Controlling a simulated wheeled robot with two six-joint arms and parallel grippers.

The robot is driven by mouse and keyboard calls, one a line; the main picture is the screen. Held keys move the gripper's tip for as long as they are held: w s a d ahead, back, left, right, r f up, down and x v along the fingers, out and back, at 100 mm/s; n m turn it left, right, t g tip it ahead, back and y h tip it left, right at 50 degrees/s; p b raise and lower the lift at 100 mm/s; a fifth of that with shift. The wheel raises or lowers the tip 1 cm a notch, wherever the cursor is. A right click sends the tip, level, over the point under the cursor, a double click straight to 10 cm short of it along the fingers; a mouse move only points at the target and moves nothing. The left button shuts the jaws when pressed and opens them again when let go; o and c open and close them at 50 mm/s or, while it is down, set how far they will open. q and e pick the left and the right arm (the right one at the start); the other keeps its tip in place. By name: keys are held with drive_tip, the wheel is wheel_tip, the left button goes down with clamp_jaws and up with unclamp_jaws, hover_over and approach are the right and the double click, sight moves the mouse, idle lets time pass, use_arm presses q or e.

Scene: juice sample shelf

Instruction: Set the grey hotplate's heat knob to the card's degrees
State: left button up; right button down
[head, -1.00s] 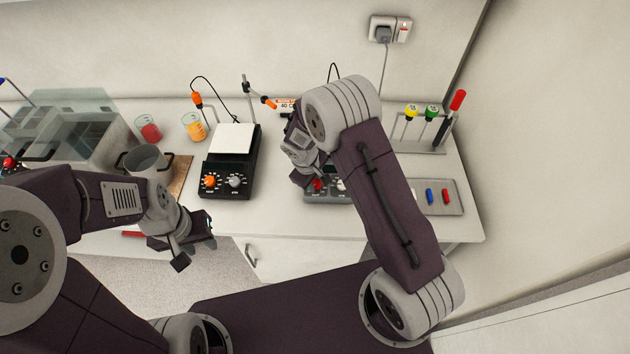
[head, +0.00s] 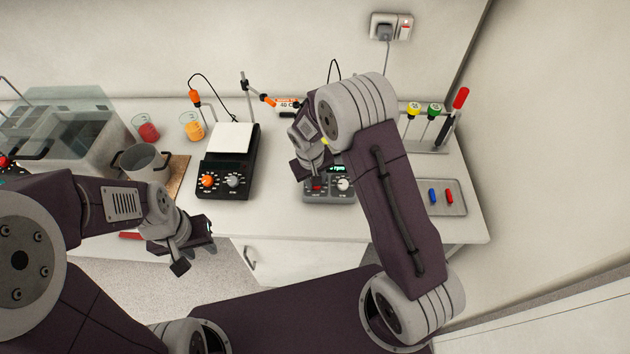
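The grey hotplate (head: 330,198) stands on the bench, largely covered by my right arm. It has a lit green display (head: 338,169) and a pale knob (head: 343,184) at its right. A red knob at its left is mostly hidden behind my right gripper (head: 314,178). That gripper is over the hotplate's left front. Its fingers are too hidden to show their opening or any contact. The card (head: 287,104), orange and white, stands behind and seems to read 40 C. My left gripper (head: 205,247) is in front of the bench edge, away from the hotplate; its finger gap is unclear.
A black hotplate (head: 226,187) with an orange knob stands to the left. Beakers of red (head: 148,131) and orange (head: 191,131) liquid and a grey pot (head: 142,162) are farther left. A tray (head: 455,205) with blue and red pieces and a tool rack (head: 425,148) are right.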

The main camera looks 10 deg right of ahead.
drive_tip(key=shift+s, duration=0.15)
idle(0.3)
drive_tip(key=c, duration=1.1)
unclamp_jaws()
drive_tip(key=shift+o, duration=0.2)
drive_tip(key=shift+r, duration=0.1)
wheel_tip(320, 180, up, 9)
drive_tip(key=s+b, duration=0.1)
drive_tip(key=shift+a, duration=0.45)
drive_tip(key=shift+s, duration=0.1)
